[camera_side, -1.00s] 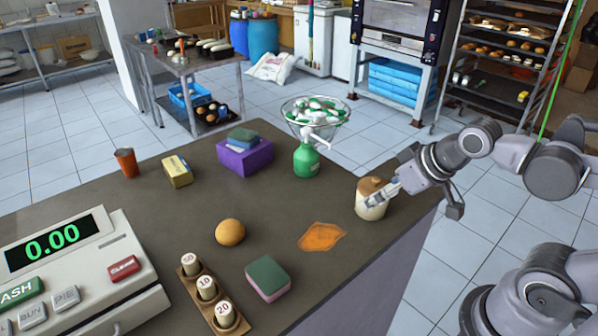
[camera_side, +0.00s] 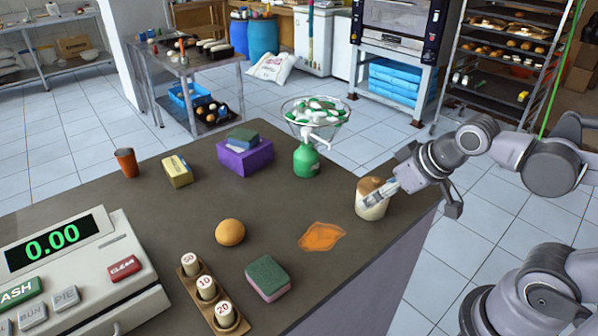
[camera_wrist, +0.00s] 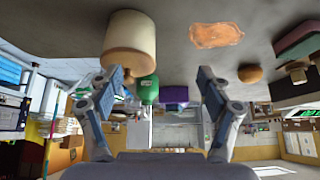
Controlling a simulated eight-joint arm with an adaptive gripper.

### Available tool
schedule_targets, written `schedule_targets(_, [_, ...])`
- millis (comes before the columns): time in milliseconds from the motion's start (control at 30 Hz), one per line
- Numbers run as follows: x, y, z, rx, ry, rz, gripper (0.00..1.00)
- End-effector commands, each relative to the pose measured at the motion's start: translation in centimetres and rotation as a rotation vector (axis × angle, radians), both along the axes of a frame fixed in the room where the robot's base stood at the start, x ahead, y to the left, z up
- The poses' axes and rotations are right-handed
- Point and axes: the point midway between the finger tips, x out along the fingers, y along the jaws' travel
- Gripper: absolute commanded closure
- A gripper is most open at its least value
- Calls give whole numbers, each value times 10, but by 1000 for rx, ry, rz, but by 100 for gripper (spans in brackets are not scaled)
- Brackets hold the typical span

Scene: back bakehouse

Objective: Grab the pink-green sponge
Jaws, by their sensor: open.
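The pink-green sponge (camera_side: 267,277) lies flat near the front of the dark counter, green side up, right of the numbered pegs. In the wrist view the sponge (camera_wrist: 300,38) shows at the upper right edge, partly cut off. My gripper (camera_side: 378,197) is at the counter's right side, beside a cream and brown jar (camera_side: 371,203), well apart from the sponge. In the wrist view my gripper (camera_wrist: 160,85) has its two fingers spread wide with nothing held between them. The jar (camera_wrist: 130,43) appears above the left finger in that view.
An orange flat patch (camera_side: 321,237) and a round bun (camera_side: 230,232) lie near the sponge. A wooden holder (camera_side: 214,305) with numbered pegs stands beside it. A purple box (camera_side: 245,158) and green-based bowl stand (camera_side: 306,160) are further back.

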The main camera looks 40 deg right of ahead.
Motion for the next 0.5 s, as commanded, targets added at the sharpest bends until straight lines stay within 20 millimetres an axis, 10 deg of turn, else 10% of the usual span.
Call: schedule_targets(500, [42, 132, 34, 79, 365, 36, 22])
